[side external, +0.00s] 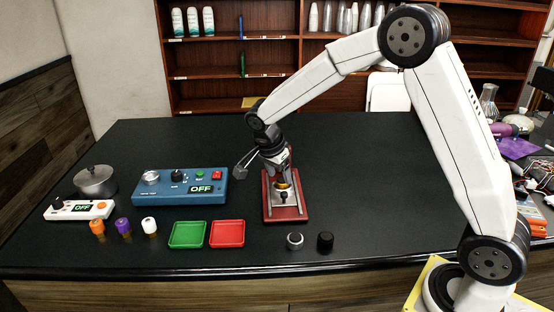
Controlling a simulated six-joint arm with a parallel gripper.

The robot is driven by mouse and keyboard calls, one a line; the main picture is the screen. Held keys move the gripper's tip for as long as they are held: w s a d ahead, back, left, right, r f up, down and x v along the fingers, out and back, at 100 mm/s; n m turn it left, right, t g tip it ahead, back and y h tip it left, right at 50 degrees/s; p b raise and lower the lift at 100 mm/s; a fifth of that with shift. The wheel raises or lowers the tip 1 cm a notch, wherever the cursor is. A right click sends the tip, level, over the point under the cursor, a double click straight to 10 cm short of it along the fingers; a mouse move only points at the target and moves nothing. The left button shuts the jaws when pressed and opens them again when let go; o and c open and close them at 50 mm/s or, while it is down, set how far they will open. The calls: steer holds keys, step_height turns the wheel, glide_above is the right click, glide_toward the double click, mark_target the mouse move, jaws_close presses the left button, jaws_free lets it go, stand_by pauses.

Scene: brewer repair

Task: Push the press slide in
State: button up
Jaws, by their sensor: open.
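The press has a dark red base plate (299,217) and stands on the black table right of the blue unit. A grey metal slide piece with a small black knob (284,196) lies along its middle. My gripper (281,181) is at the back part of the press, pointing down, with its fingers close to the slide. It is open, and I see nothing held in it. My gripper and wrist hide the back part of the press. I cannot tell whether the fingers touch the slide or how far in it sits.
A blue control unit (180,188) reading OFF stands left of the press. Green (187,235) and red (227,234) trays lie in front of it. A silver knob (295,241) and a black knob (325,242) stand before the press. The table right of the press is clear.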

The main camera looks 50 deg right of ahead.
mark_target(284, 193)
steer(key=shift+w+a+h, duration=0.15)
steer(key=shift+a+h, duration=0.3)
steer(key=shift+h, duration=0.15)
steer(key=shift+f, duration=0.1)
steer(key=shift+x, duration=3.75)
jaws_close()
